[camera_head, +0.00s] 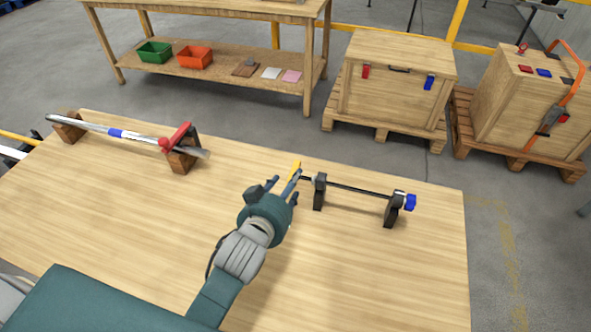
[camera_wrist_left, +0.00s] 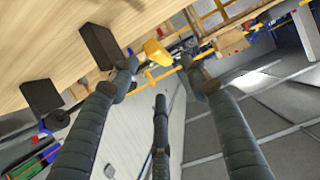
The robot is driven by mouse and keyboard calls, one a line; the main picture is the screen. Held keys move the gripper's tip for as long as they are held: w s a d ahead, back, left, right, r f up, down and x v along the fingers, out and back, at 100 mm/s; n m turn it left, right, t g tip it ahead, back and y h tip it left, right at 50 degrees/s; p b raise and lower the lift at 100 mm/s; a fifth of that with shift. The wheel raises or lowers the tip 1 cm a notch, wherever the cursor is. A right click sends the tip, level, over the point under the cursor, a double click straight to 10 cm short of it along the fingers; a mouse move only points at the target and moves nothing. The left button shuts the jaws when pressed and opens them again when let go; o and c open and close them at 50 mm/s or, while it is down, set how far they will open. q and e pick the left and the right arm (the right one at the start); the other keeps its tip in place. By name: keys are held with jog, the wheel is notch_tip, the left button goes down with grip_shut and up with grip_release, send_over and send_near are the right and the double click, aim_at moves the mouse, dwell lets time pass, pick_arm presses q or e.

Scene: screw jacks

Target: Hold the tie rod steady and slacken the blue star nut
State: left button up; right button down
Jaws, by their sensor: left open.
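The dark tie rod (camera_head: 355,188) lies level across two black stands (camera_head: 319,193) (camera_head: 393,211) on the wooden table. The blue star nut (camera_head: 410,202) is at its right end, beyond the right stand. A yellow piece (camera_head: 294,169) is at the left end; it also shows in the left wrist view (camera_wrist_left: 157,52). My left gripper (camera_head: 284,185) is at that left end. Its fingers are spread in the left wrist view (camera_wrist_left: 160,68), with the yellow piece seen between the fingertips; contact cannot be told. My right gripper is in neither view.
A silver bar (camera_head: 95,126) with a red handle (camera_head: 175,138) rests on wooden blocks at the table's left back. The table (camera_head: 400,285) is clear in front of the rod. Wooden crates (camera_head: 390,85) and a workbench (camera_head: 210,72) stand behind.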

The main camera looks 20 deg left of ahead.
pick_arm(q)
jog(key=x, duration=0.4)
jog(key=shift+w+a+p, duration=0.1)
jog(key=shift+w+p, duration=0.2)
jog(key=shift+w, duration=0.05)
jog(key=x, duration=0.3)
jog(key=shift+w+f, duration=0.25)
jog(key=shift+w, duration=0.05)
jog(key=shift+w+f, duration=0.15)
jog(key=shift+w, duration=0.15)
jog(key=c, duration=1.2)
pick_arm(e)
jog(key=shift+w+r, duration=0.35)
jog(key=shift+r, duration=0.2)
pick_arm(q)
jog(key=shift+w, duration=0.1)
